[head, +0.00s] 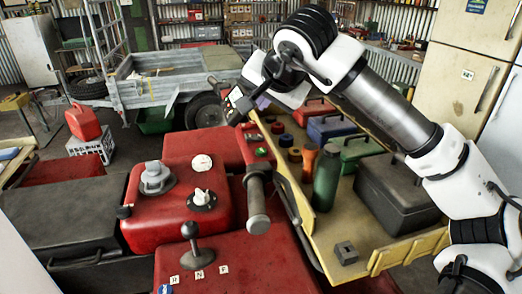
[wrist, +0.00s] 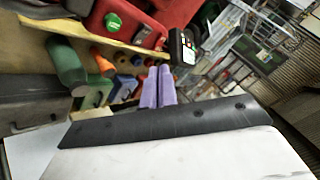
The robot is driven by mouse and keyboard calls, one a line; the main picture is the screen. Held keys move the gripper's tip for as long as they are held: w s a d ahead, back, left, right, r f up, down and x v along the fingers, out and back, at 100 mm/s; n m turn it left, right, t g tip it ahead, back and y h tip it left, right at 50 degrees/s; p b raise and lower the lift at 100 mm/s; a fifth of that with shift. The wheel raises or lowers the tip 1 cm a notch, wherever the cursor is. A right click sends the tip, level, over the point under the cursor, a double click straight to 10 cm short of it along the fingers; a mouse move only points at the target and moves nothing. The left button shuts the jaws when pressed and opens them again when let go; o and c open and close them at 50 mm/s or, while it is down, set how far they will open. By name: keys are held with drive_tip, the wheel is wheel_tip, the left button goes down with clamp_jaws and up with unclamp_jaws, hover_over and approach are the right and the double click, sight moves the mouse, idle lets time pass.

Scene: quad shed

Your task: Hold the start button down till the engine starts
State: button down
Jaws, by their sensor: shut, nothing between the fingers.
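The green start button (head: 260,152) sits on a red panel of the quad, just beyond the black handlebar grip. In the wrist view the green button (wrist: 113,23) is at the upper left on red bodywork. My gripper (head: 263,103) is above and beyond the button, partly hidden by my own wrist. Its lavender fingers (wrist: 157,85) are together with nothing between them, apart from the button. A dark display unit with small coloured marks (head: 237,101) stands beside the fingers; it also shows in the wrist view (wrist: 185,46).
The handlebar grip (head: 257,200) stands in front of the button. A yellow-edged tray (head: 325,250) to the right holds a green bottle (head: 326,178), toolboxes and a dark case (head: 398,190). The red tank (head: 165,215) with cap and gauge is left. A trailer (head: 150,90) stands behind.

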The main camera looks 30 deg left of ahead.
sight(263, 153)
wheel_tip(263, 153, down, 8)
drive_tip(key=b, duration=0.6)
drive_tip(key=shift+f, duration=0.25)
drive_tip(key=shift+f, duration=0.15)
idle(1.5)
drive_tip(key=shift+f+b, duration=0.25)
drive_tip(key=shift+b, duration=0.2)
drive_tip(key=shift+f+b, duration=0.5)
idle(0.4)
idle(1.9)
drive_tip(key=shift+r+p, duration=0.55)
drive_tip(key=shift+r, duration=0.35)
drive_tip(key=shift+r+p, duration=1.7)
drive_tip(key=shift+r, duration=0.9)
